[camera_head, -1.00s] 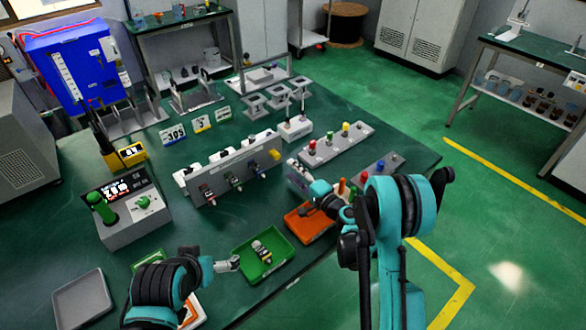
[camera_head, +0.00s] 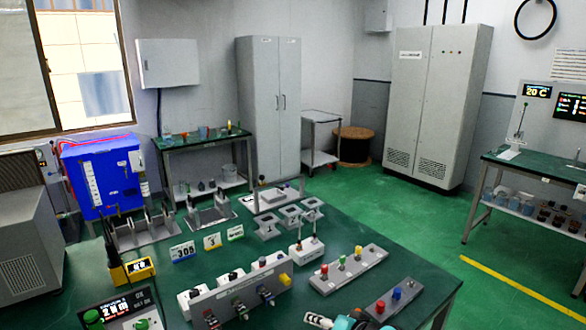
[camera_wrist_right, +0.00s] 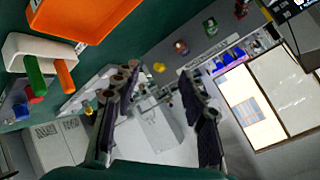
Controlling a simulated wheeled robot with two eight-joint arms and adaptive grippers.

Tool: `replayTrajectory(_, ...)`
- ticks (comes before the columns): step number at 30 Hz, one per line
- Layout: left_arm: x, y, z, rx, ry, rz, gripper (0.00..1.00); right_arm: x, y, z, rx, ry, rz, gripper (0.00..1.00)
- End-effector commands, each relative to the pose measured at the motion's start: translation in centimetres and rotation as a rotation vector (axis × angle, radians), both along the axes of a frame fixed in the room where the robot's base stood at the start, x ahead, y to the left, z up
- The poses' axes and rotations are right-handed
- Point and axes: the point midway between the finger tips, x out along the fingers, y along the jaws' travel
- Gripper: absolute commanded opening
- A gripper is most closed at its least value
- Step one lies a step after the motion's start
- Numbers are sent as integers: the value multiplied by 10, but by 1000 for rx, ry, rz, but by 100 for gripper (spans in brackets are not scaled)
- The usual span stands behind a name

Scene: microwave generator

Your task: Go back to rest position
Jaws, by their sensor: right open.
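My right gripper (camera_wrist_right: 160,88) shows in the right wrist view with its two dark fingers spread apart and nothing between them. A small teal part of my right arm (camera_head: 350,320) shows at the bottom edge of the head view. My left gripper and left arm are not in the head view. The green worktable (camera_head: 345,225) fills the lower part of the head view.
A grey connector panel (camera_head: 215,304) and a button panel (camera_head: 345,270) stand on the table. A blue unit (camera_head: 103,175) stands at its far left. The right wrist view shows an orange tray (camera_wrist_right: 95,14) and a white holder (camera_wrist_right: 35,50) with coloured handles near the gripper.

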Motion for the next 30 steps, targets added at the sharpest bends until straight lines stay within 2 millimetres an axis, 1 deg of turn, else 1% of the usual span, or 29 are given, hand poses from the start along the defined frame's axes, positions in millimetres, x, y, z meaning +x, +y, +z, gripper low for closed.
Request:
replayTrajectory(1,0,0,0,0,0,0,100,-23,-8,1,-69,12,9,43)
replayTrajectory(5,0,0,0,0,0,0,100,-75,-35,-3,-256,45,27,43)
replayTrajectory(6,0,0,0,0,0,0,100,-91,-45,-5,-312,56,32,43)
replayTrajectory(9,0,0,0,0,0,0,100,-127,-67,-12,-441,81,40,43)
replayTrajectory(12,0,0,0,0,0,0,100,-154,-86,-18,-543,103,44,43)
replayTrajectory(13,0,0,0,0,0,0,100,-160,-90,-20,-567,108,44,43)
replayTrajectory(15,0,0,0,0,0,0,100,-171,-99,-23,-610,117,46,43)
replayTrajectory(18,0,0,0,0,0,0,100,-179,-106,-25,-645,126,46,43)
replayTrajectory(30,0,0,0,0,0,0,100,-180,-107,-25,-653,126,46,43)
